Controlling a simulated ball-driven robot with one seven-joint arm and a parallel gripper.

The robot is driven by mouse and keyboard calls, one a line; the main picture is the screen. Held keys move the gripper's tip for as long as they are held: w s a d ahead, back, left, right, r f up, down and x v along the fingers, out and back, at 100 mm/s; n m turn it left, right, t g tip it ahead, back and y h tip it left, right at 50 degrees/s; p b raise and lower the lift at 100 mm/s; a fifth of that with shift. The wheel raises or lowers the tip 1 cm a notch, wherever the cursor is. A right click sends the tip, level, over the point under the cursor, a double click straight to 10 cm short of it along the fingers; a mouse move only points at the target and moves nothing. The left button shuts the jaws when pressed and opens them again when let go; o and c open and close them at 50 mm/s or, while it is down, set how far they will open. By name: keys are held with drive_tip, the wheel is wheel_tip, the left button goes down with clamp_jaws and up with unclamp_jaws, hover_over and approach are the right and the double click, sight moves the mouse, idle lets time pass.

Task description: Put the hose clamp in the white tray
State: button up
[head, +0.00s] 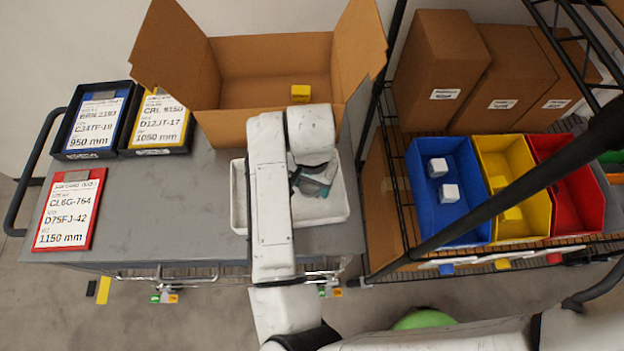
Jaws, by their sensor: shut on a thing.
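The white tray (338,207) sits on the grey cart top, in front of the open cardboard box. My arm crosses in front of its middle. My gripper (318,186) is over the tray's inside, toward its back right, pointing down. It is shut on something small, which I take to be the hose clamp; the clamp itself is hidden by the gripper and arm. No hose clamp shows elsewhere. I cannot tell how high the gripper is above the tray floor.
The open cardboard box (225,122) behind the tray holds a yellow cube (300,93). Black trays and a red-framed label card (70,210) lie at left. Blue (461,222), yellow and red bins stand on the right rack, behind a dark bar. The cart's middle left is clear.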

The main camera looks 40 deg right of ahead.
sight(312, 186)
drive_tip(key=shift+f, duration=0.2)
drive_tip(key=o, duration=1)
drive_tip(key=shift+o, duration=0.2)
drive_tip(key=shift+r, duration=0.2)
wheel_tip(312, 186, up, 12)
drive_tip(key=b, duration=0.1)
